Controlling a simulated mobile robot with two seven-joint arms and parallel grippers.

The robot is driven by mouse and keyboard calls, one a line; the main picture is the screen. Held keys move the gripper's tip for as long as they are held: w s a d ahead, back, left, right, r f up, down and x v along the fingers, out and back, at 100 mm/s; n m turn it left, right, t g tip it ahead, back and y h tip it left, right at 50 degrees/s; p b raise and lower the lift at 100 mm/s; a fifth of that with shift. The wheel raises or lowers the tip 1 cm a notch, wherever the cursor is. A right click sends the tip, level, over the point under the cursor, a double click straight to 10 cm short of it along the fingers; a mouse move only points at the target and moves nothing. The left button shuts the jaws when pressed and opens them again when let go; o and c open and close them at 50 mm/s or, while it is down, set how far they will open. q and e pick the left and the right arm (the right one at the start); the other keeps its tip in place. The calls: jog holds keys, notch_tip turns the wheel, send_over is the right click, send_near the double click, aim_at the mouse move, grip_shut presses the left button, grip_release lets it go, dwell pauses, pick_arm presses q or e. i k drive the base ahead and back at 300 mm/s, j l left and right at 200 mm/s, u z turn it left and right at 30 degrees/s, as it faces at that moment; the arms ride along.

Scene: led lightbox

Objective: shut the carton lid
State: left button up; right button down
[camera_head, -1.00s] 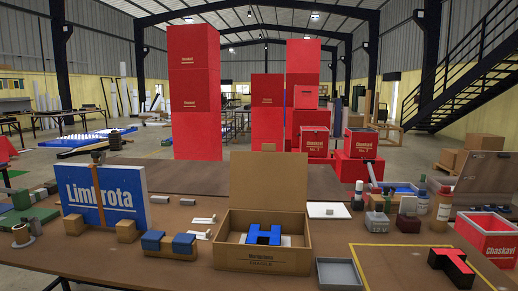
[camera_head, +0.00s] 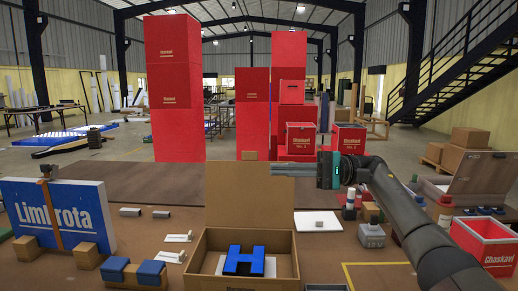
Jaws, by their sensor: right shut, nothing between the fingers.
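The brown carton (camera_head: 196,277) stands on the table at the bottom centre with its lid (camera_head: 245,205) raised at the back. A blue letter H (camera_head: 245,261) lies inside on a white piece. My right gripper (camera_head: 274,170) comes in from the right and points left, with its fingers shut and empty. The fingers are at the upper right corner of the lid, overlapping its top edge in the picture. I cannot tell whether they touch it. My left gripper is out of view.
A blue sign (camera_head: 60,213) with wooden blocks stands on the left. A red open box (camera_head: 487,245) is at the right, near a brown case (camera_head: 470,180). Small white and grey parts lie left of the carton. A grey tray (camera_head: 327,287) sits to its right.

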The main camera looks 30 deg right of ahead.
aim_at(238, 193)
jog(key=i+l, duration=1.2)
jog(key=l, duration=0.2)
